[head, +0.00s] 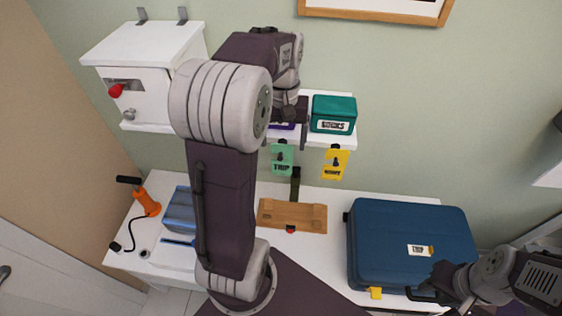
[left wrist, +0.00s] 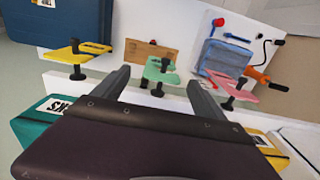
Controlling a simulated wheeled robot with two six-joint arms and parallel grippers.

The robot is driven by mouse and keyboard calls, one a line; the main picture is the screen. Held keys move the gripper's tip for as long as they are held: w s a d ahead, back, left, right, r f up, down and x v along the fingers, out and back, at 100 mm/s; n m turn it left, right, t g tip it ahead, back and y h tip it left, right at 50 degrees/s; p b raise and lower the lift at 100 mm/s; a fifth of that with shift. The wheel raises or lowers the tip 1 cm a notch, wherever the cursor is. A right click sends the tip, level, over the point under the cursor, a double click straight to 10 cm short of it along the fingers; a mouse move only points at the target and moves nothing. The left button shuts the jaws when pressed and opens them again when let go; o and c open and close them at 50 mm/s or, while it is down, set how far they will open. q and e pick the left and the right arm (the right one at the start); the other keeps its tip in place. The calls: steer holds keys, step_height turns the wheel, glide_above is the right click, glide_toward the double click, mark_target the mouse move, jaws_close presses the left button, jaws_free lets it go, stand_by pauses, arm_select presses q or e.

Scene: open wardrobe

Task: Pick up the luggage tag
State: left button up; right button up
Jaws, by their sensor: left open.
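Several tags hang on dark pegs below the shelf front. A green tag marked TRIP (head: 282,158) and a yellow tag (head: 335,165) show in the head view. The left wrist view shows the yellow tag (left wrist: 84,50), the green tag (left wrist: 150,72) and a pink tag (left wrist: 240,89). The pictures do not show which one is meant. My left gripper (left wrist: 158,78) is open and empty, with the green tag lying between its fingers in that view; contact cannot be told. My right gripper (head: 425,291) is by the front of the blue suitcase; its finger opening is unclear.
The shelf holds a teal box (head: 333,114). Below, the white table (head: 325,198) carries a blue suitcase (head: 405,240), a wooden board (head: 308,217), a grey-blue case (head: 180,212) and an orange tool (head: 146,202). A white cabinet (head: 150,46) hangs at upper left.

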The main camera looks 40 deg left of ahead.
mark_target(283, 149)
arm_select(q)
steer(key=f, duration=0.1)
steer(key=w+f, duration=0.1)
steer(key=f, duration=0.1)
steer(key=shift+w+f+p, duration=0.1)
steer(key=shift+p, duration=0.2)
steer(key=shift+s+a+f, duration=0.1)
steer(key=shift+s+f, duration=0.15)
steer(key=shift+f, duration=0.05)
steer(key=shift+s+a+r, duration=0.1)
steer(key=shift+s+r, duration=0.1)
steer(key=shift+s, duration=0.7)
steer(key=c, duration=0.3)
steer(key=shift+w+f, duration=0.1)
steer(key=shift+w, duration=0.35)
steer(key=c, duration=1)
steer(key=shift+d, duration=0.2)
jaws_close()
steer(key=shift+s+a, duration=0.1)
steer(key=shift+a, duration=0.05)
arm_select(e)
steer(key=shift+r, duration=0.65)
